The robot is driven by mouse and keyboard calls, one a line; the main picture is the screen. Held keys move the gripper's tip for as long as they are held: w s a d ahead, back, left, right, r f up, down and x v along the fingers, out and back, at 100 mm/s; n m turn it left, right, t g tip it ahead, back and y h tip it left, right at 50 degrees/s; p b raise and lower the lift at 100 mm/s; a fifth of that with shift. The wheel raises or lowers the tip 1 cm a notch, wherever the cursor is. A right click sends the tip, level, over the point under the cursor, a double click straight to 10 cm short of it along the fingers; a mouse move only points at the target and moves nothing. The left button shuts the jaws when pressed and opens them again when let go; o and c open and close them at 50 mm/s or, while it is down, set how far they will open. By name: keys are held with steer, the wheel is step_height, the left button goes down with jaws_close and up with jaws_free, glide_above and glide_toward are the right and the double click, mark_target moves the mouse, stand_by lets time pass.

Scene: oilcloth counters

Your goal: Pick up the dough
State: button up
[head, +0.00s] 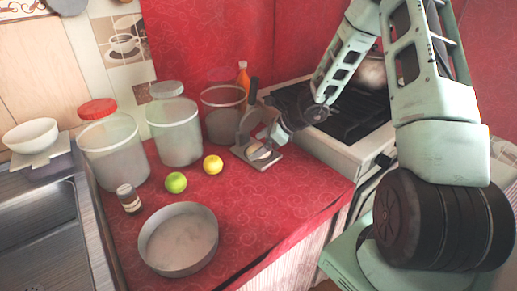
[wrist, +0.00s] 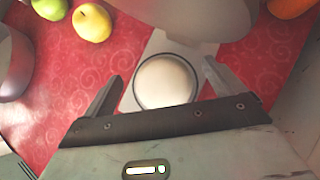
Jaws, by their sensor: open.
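The dough (wrist: 165,80) is a pale, round, smooth lump in the wrist view. It lies on the flat base of a grey press (wrist: 187,48), whose raised part fills the top of that view. In the head view the press (head: 242,150) stands open on the red counter beside the stove, and the dough (head: 258,153) is partly hidden by my gripper. My gripper (wrist: 162,72) is open, with one finger on each side of the dough. The fingers appear apart from it; the height gap is hard to tell. In the head view my gripper (head: 266,143) is at the press.
A yellow apple (head: 213,164) and a green apple (head: 176,183) lie left of the press. A round pan (head: 180,262), a small jar (head: 130,198) and large tubs (head: 174,132) stand farther left. A stove (head: 345,145) borders the counter on the right.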

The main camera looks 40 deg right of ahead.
steer(key=shift+w+a+f, duration=0.25)
steer(key=shift+f, duration=0.15)
steer(key=c, duration=1.2)
steer(key=shift+r, duration=0.1)
steer(key=shift+r, duration=0.5)
steer(key=shift+s+d+r, duration=0.1)
steer(key=shift+s+r, duration=0.1)
steer(key=s+d+b, duration=0.1)
steer(key=s, duration=0.4)
steer(key=s+b, duration=0.1)
steer(key=s, duration=0.5)
steer(key=s+d+b, duration=0.1)
steer(key=s, duration=0.5)
steer(key=shift+s+d, duration=0.25)
steer(key=shift+d, duration=0.1)
